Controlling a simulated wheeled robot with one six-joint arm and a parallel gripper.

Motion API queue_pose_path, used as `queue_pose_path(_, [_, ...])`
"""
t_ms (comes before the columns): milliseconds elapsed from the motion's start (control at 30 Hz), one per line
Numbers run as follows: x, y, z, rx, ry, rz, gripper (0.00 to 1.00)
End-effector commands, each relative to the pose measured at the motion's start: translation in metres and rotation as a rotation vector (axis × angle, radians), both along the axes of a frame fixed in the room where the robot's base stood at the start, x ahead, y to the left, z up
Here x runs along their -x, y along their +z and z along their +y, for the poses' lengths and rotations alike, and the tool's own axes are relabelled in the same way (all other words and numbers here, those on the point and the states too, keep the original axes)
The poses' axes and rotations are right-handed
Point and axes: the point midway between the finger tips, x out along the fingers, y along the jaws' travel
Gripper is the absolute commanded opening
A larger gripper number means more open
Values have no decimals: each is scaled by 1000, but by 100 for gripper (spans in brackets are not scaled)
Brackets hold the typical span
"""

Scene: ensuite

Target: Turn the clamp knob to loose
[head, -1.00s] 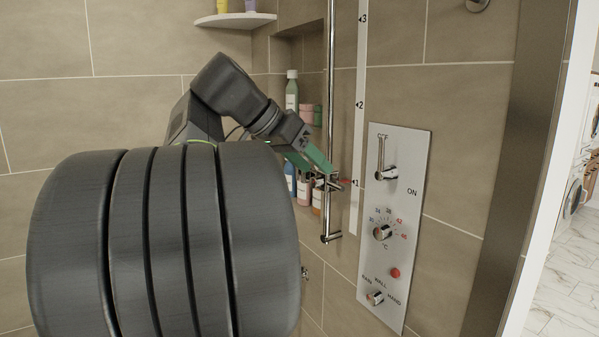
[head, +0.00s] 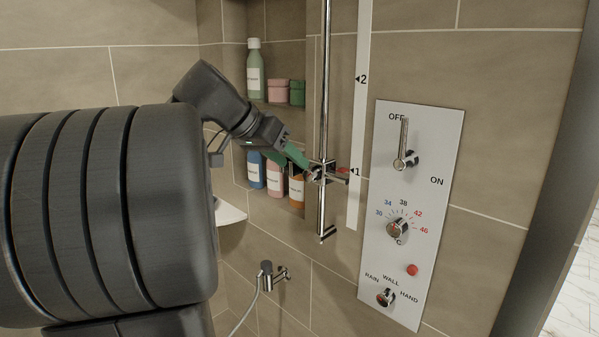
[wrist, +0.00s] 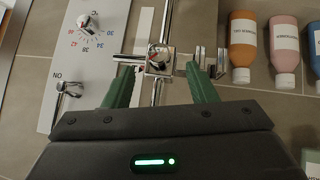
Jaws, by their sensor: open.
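The chrome clamp (head: 328,172) sits on the vertical shower rail (head: 325,90), level with the 1 mark on the white scale strip. Its round knob (wrist: 157,58) faces my wrist camera and shows a red mark. My gripper (wrist: 160,76) is open, with one green finger on each side of the knob's line. The knob appears between or just beyond the fingertips; I cannot tell whether they touch it. In the head view my gripper (head: 308,167) reaches the clamp from the left and partly hides the knob.
A white control panel (head: 440,140) with a lever and dials is on the wall right of the rail. Bottles (head: 256,170) stand in the niche behind my gripper. A hand shower holder (head: 272,274) is on the wall below.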

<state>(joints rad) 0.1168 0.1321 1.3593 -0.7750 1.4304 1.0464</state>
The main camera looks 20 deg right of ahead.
Motion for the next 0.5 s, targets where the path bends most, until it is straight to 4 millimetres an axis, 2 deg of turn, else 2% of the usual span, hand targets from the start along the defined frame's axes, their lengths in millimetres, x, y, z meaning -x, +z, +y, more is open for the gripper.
queue_pose_path(33, [0, -8, -9, 0, -5, 3, 52])
queue_pose_path(200, [-4, -27, -27, -1, -2, 3, 52])
queue_pose_path(500, [-6, -38, -39, 0, 1, -1, 52])
